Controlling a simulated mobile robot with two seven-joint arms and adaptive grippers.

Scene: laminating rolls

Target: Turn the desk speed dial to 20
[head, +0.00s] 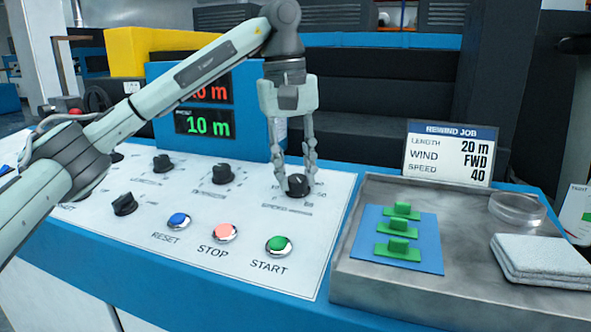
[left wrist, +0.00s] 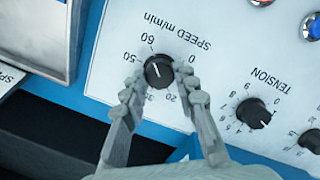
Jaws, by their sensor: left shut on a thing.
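The speed dial (head: 298,186) is a black knob at the right end of the white control desk panel. It also shows in the left wrist view (left wrist: 158,71), inside an upside-down scale marked SPEED m/min. My right gripper is not in view.
RESET (head: 179,221), STOP (head: 224,232) and START (head: 278,245) buttons lie in front of the dial. The tension dial (left wrist: 254,113) stands beside it. A grey tray (head: 345,240) is at right. A job card (head: 449,153) reads 20 m, FWD, speed 40.

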